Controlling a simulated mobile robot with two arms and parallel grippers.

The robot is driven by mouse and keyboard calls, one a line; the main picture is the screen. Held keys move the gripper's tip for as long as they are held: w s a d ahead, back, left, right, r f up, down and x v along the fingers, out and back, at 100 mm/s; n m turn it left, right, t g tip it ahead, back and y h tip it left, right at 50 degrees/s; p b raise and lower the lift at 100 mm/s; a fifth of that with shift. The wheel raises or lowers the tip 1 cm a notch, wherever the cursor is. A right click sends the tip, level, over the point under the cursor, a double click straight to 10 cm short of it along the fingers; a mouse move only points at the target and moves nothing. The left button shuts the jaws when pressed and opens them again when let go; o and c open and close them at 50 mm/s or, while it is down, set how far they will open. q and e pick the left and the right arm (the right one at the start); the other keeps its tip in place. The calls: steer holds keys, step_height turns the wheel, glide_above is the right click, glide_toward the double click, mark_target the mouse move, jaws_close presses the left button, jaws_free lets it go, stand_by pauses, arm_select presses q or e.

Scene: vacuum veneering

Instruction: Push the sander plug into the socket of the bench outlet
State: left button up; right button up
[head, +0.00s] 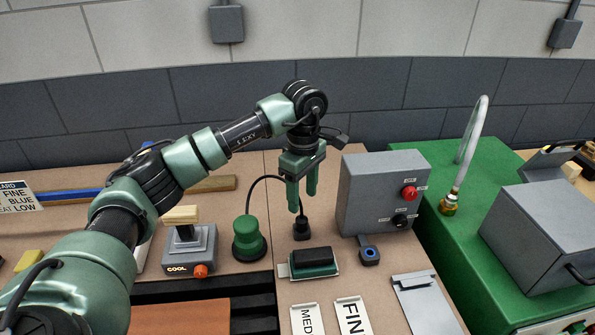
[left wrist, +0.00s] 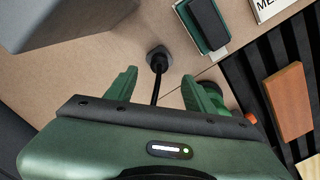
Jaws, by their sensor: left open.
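The green sander (head: 249,243) stands upright on the bench, left of my left gripper. Its black cord arcs over to a black plug (head: 301,226), which stands upright below my left gripper on or in a dark base; I cannot tell how deep it sits. In the left wrist view the plug (left wrist: 158,56) shows beyond the fingertips, with the cord running back between them. My left gripper (head: 302,201) is open, pointing down, with its fingers apart and no visible grip on the plug. A small grey fitting with a blue ring (head: 370,254) is to the right. My right gripper is not in view.
A grey control box (head: 382,192) with red and black knobs stands right of the gripper. A green-and-black block (head: 313,263) lies in front of the plug. A glue pot marked COOL (head: 188,251) is left of the sander. Labelled cards (head: 353,318) lie near the front.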

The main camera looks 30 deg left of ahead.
mark_target(303, 218)
arm_select(q)
steer(key=shift+w, duration=0.15)
steer(key=f, duration=0.1)
steer(key=f+p, duration=0.1)
steer(key=f, duration=0.1)
steer(key=shift+s, duration=0.2)
step_height(303, 218, down, 3)
steer(key=shift+f+p, duration=0.15)
steer(key=shift+p, duration=0.25)
steer(key=shift+w+f, duration=0.1)
steer(key=shift+f, duration=0.5)
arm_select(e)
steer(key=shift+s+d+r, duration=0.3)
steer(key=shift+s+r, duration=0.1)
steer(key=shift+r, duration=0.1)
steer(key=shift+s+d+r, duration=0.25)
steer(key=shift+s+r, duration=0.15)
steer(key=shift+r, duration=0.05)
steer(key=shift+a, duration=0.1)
